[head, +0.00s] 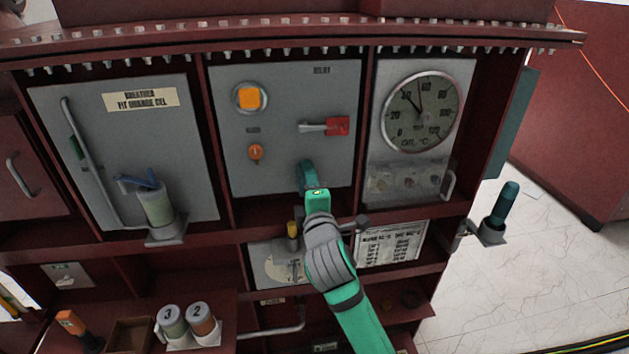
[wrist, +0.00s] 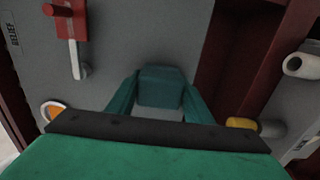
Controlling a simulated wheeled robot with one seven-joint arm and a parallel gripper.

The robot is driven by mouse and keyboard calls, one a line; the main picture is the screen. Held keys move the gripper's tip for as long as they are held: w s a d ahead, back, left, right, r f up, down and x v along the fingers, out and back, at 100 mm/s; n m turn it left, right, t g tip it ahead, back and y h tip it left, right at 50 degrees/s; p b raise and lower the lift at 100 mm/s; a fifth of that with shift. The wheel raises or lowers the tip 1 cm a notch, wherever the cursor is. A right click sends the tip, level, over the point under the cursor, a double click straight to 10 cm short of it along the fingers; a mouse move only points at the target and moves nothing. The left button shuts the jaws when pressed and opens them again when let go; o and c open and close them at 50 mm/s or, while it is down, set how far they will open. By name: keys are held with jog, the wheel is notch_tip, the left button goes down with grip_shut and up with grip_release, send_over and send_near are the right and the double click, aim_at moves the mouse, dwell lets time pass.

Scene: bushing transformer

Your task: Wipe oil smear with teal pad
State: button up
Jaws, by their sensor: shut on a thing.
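My gripper (head: 307,178) is at the lower part of the middle grey panel (head: 285,100). In the wrist view, the fingers of my gripper (wrist: 160,98) are shut on a teal block, which I take for the teal pad (wrist: 160,86). The grey panel (wrist: 135,35) lies behind it; I cannot tell whether the pad touches it. I cannot make out an oil smear in either view; the pad or my arm may hide it.
An orange knob (head: 255,152) and a red-handled lever (head: 337,126) stick out of the middle panel. A round gauge (head: 420,112) is to the right. A yellow-capped fitting (head: 293,230) is below my gripper. A teal-handled tool (head: 505,203) stands in a side holder.

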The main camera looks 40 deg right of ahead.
aim_at(290, 170)
jog(key=shift+w+a, duration=0.5)
jog(key=shift+a, duration=0.25)
jog(key=shift+w+a, duration=0.5)
jog(key=shift+a, duration=0.25)
jog(key=shift+d+r, duration=0.1)
jog(key=shift+r, duration=0.35)
jog(key=shift+s+d, duration=0.7)
jog(key=shift+d, duration=0.4)
jog(key=shift+s+d, duration=0.65)
jog(key=shift+d, duration=0.4)
jog(key=shift+s+d, duration=0.7)
jog(key=shift+d, duration=0.4)
jog(key=shift+w, duration=0.1)
jog(key=shift+w+a, duration=0.7)
jog(key=shift+a, duration=0.4)
jog(key=shift+w+a, duration=0.7)
jog(key=shift+a, duration=0.4)
jog(key=shift+w+a, duration=0.7)
jog(key=shift+a, duration=0.4)
jog(key=shift+a+f, duration=0.1)
jog(key=shift+a, duration=0.05)
